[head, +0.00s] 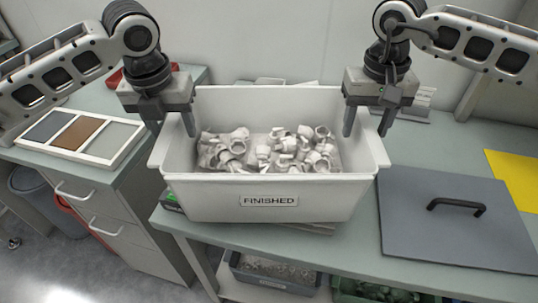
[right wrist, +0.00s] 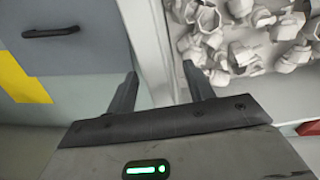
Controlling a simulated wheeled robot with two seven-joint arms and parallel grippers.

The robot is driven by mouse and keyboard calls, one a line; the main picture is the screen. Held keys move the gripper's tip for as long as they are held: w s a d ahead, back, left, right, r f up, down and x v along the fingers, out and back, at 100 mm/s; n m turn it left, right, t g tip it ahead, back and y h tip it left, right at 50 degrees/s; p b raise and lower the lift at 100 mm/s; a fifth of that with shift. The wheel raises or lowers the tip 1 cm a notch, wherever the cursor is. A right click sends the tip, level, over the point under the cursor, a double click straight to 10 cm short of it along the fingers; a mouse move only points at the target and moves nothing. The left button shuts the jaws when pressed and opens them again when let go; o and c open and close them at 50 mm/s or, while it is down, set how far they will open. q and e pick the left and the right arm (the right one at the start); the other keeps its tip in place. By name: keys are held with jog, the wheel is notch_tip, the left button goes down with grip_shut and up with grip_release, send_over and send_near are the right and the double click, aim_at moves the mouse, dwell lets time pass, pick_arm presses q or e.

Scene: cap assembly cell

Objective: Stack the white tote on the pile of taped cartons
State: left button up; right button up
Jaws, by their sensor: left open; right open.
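The white tote (head: 205,198), labelled FINISHED, sits on the bench in the head view and holds many white fittings (head: 270,150). My left gripper (head: 170,126) is open at the tote's left wall, with one finger on each side of the rim. My right gripper (head: 368,124) is open at the right wall, also straddling the rim. In the right wrist view, the tote's rim (right wrist: 152,50) runs between the right gripper's (right wrist: 160,88) two spread fingers. I cannot make out a pile of taped cartons in either view.
A grey lid with a black handle (head: 450,225) lies right of the tote, with a yellow sheet (head: 515,175) beyond it. A tray with coloured panels (head: 110,140) lies on the left counter. Bins with parts (head: 272,272) stand under the bench. A wall closes the back.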

pick_arm(q)
jog(key=shift+f, duration=0.15)
pick_arm(e)
jog(key=shift+f, duration=0.2)
pick_arm(q)
grip_shut()
pick_arm(e)
grip_shut()
jog(key=shift+r, duration=0.1)
dwell(0.8)
